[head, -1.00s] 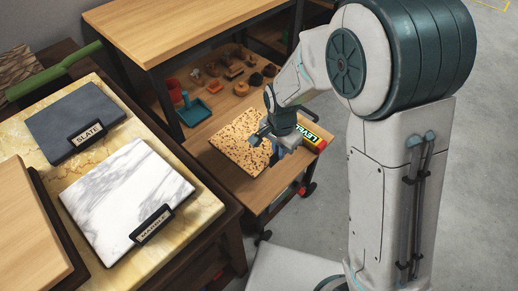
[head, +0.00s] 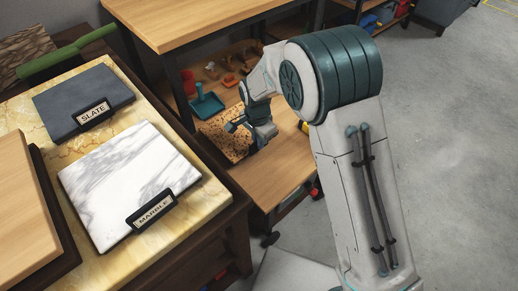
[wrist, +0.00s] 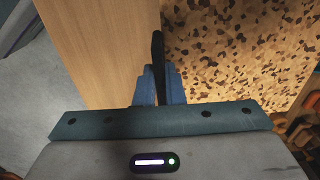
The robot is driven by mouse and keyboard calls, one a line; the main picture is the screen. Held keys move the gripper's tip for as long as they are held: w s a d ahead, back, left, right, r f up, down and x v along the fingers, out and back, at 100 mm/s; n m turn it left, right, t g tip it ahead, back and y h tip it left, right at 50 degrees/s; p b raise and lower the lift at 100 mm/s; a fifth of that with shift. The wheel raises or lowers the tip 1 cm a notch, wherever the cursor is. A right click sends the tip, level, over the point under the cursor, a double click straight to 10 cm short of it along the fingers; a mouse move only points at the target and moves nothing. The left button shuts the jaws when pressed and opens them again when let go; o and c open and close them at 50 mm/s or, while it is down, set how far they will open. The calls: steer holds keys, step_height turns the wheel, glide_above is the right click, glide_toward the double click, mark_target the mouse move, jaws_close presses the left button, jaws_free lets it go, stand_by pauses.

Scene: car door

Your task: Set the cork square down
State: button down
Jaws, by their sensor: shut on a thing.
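The cork square (head: 214,129) is a tan board with dark flecks at the wooden bench top (head: 275,178), partly hidden by my gripper in the head view. In the wrist view the cork square (wrist: 240,50) fills the upper right, with bare wood to its left. My gripper (head: 247,133) is at the board's right side. In the wrist view my gripper (wrist: 158,85) is shut on a thin dark upright strip along the cork's left edge. I cannot tell whether the board touches the bench.
A teal dustpan-like tray (head: 207,104) and several small orange and brown items lie just behind the cork. Bare wood is free to its right. A marble slab (head: 125,180) and a slate slab (head: 82,98) lie on the stone-topped table at left.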

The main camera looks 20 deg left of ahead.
mark_target(258, 151)
steer(key=shift+f+b, duration=0.65)
steer(key=shift+f, duration=1.05)
steer(key=shift+f, duration=0.2)
steer(key=c, duration=1.5)
jaws_free()
steer(key=shift+r, duration=0.1)
steer(key=r+p, duration=0.1)
steer(key=r, duration=0.3)
steer(key=r+p, duration=0.1)
steer(key=r, duration=0.3)
steer(key=r+p, duration=0.2)
steer(key=r, duration=0.2)
steer(key=shift+s, duration=0.25)
steer(key=shift+r, duration=0.1)
